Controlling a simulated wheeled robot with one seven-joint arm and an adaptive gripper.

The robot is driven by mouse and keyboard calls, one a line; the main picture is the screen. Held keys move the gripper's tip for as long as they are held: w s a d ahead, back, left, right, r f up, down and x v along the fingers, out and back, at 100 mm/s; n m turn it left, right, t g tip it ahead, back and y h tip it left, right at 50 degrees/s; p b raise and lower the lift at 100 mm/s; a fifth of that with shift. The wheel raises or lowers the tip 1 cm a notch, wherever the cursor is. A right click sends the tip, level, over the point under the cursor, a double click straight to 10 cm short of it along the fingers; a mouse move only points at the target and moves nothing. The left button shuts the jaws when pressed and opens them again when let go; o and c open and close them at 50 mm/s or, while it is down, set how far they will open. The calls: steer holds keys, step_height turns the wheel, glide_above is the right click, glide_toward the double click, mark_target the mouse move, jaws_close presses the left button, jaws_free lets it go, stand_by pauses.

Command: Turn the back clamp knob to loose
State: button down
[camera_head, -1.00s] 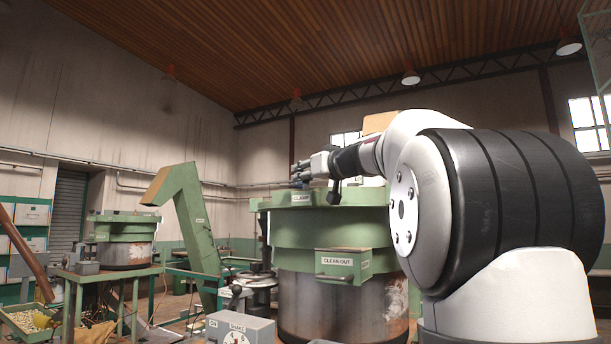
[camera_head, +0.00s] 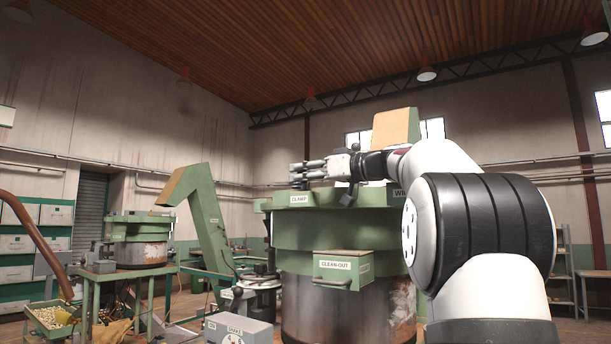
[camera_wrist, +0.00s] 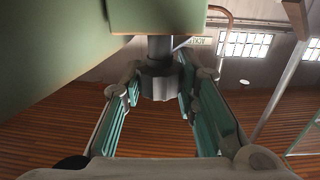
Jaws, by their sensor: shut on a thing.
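The clamp knob shows in the wrist view as a dark, faceted knob (camera_wrist: 160,84) on a short dark stem, joined to a green part of the machine (camera_wrist: 158,16). My gripper (camera_wrist: 160,97) has its teal-padded fingers on either side of the knob and is shut on it. In the head view my gripper (camera_head: 305,172) is at the rim of the big green hopper (camera_head: 292,236), just above the CLAMP label (camera_head: 301,198). The knob itself is hard to make out there. I see no readable mark of its turn position.
A CLEAN-OUT box (camera_head: 343,268) juts from the hopper's front. A grey control box (camera_head: 238,331) stands low in front. A green conveyor chute (camera_head: 205,220) and a smaller hopper (camera_head: 140,240) are at left. A tan-faced box (camera_head: 395,128) rises behind my arm.

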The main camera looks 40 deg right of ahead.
stand_by(0.3)
steer(key=c, duration=1.2)
jaws_free()
steer(key=shift+s, duration=0.1)
steer(key=v, duration=1.2)
